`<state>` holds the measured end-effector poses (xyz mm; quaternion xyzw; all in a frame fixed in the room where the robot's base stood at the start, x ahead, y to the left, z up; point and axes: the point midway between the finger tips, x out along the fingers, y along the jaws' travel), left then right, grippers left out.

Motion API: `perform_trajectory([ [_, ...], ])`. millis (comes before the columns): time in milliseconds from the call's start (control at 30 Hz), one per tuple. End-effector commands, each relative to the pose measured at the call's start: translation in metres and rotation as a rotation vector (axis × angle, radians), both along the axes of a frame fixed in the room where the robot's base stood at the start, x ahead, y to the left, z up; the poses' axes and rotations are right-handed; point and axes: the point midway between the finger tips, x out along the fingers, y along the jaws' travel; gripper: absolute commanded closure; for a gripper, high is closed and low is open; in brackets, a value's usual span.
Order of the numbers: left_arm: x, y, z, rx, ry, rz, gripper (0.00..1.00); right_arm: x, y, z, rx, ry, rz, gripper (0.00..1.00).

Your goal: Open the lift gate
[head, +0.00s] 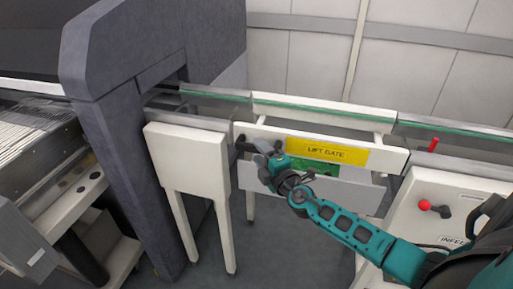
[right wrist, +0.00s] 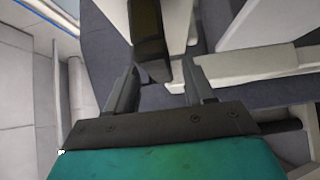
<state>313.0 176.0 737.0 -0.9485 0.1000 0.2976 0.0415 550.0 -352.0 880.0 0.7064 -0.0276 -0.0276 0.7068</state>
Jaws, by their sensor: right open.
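The lift gate (head: 390,158) is a white panel with a yellow "LIFT GATE" label and a green sign below it, in the middle of the head view. It lies level, in line with the conveyor on both sides. A dark handle (head: 241,144) sticks out near its left end. My right gripper (head: 262,147) is at that end, close to the handle. In the right wrist view a dark bar (right wrist: 149,40), seemingly the handle, shows ahead between the spread fingers (right wrist: 161,84). Contact cannot be told. My left gripper is out of view.
A grey machine housing (head: 150,60) stands at the left, with a white legged stand (head: 187,160) before it. A white cabinet (head: 440,190) with a red knob (head: 424,205) stands at the right. Grey floor shows below the gate.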

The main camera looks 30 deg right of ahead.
Motion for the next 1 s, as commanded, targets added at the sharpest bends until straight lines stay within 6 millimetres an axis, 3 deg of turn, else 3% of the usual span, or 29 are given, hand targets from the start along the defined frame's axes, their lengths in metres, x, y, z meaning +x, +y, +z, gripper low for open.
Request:
perform_trajectory([
  [200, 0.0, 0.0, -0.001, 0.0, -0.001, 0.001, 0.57, 0.022, -0.002, 0.0, 0.0, -0.001, -0.001, 0.47],
  [567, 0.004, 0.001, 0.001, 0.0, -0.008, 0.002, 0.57, 0.026, -0.002, 0.0, 0.001, 0.001, 0.0, 0.47],
  [1000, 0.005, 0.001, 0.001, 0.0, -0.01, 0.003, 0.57, 0.026, -0.002, 0.0, 0.001, 0.0, 0.0, 0.87],
])
